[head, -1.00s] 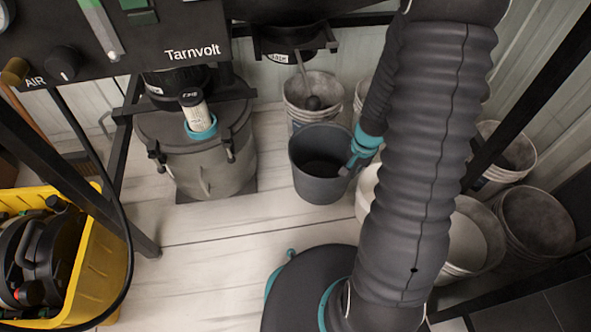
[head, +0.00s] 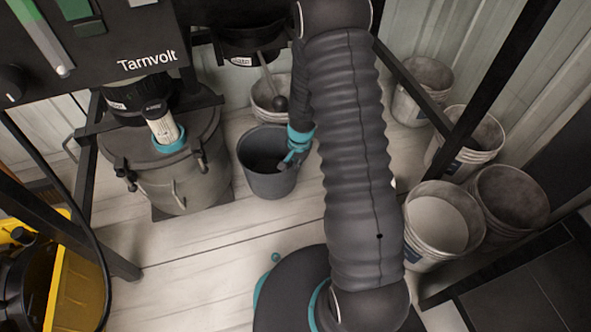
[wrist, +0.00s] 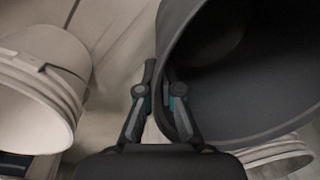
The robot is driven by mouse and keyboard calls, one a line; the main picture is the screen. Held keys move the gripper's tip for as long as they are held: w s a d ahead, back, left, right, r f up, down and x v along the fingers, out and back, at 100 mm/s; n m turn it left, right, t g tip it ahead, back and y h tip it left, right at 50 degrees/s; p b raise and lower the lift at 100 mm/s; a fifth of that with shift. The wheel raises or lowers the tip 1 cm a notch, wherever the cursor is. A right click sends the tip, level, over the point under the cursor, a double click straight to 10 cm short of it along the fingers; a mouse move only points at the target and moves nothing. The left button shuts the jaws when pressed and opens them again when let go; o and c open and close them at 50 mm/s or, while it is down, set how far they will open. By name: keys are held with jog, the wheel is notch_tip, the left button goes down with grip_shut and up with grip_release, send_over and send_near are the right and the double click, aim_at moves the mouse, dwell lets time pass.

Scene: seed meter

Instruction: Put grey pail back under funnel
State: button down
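The grey pail (head: 262,184) is upright in the head view, in front of a whitish bucket and right of the large lidded drum. A black funnel-like outlet (head: 250,45) hangs under the machine, above and behind the pail. My gripper (head: 287,160) is at the pail's right rim. In the wrist view my gripper (wrist: 159,85) has one finger on each side of the rim of the pail (wrist: 255,100), and the fingers look closed on its wall. Whether the pail touches the floor is hard to tell. My arm hides part of the area to its right.
The lidded drum (head: 180,180) stands left of the pail. A whitish bucket (head: 268,92) stands behind it under the outlet, with a ball-ended lever (head: 274,88) above. Several buckets (head: 440,228) stand at right near black frame posts. A yellow crate (head: 75,280) is at lower left.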

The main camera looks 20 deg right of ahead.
jog(key=shift+f, duration=1.3)
jog(key=shift+f+b, duration=0.15)
jog(key=shift+b, duration=0.2)
jog(key=c, duration=1.3)
grip_release()
jog(key=r+p, duration=0.1)
jog(key=r, duration=0.3)
jog(key=r+p, duration=0.1)
jog(key=r, duration=0.3)
jog(key=d+r+p, duration=0.1)
jog(key=r, duration=0.3)
jog(key=shift+s+r, duration=0.1)
jog(key=shift+s, duration=0.3)
jog(key=shift+a, duration=0.1)
